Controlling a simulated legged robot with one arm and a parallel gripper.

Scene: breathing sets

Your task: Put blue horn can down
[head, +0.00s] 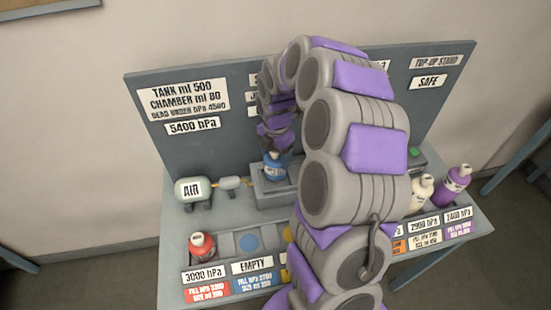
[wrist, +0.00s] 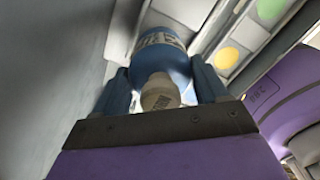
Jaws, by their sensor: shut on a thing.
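The blue horn can (head: 274,167) has a white top and is at the grey raised block in the middle of the bench. I cannot tell whether it rests on the block or hangs just above it. In the wrist view the blue can (wrist: 160,50), with a white printed label and cream nozzle, sits between the blue fingers of my gripper (wrist: 160,82), which is shut on it. In the head view my arm hides most of my gripper. A bare blue disc (head: 249,243) marks the slot behind the EMPTY label (head: 252,266).
A red can (head: 202,246) stands left of the blue disc. A cream can (head: 420,194) and a purple can (head: 456,183) stand at the right. A green AIR tank (head: 192,191) is at the back left. A grey sign panel (head: 222,130) rises behind. My arm covers the middle slots.

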